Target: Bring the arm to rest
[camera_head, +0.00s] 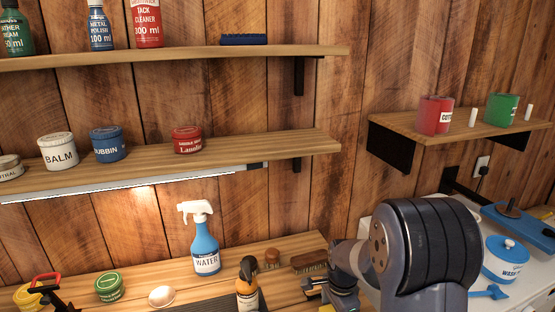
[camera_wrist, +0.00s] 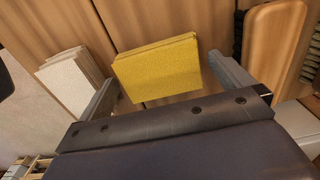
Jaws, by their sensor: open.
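My arm (camera_head: 425,245) rises at the lower right of the head view, bent in front of the bench and the right-hand worktop. My gripper (camera_wrist: 162,72) shows in the wrist view with its two grey fingers spread wide apart. Nothing is held between them. A yellow sponge-like block (camera_wrist: 158,68) lies beyond the fingers, in the gap between them as seen from the wrist.
Shelves with tins are on the wall. A blue-and-white pot (camera_head: 505,260) stands right of my arm. Pale blocks (camera_wrist: 72,80) lie left of my gripper.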

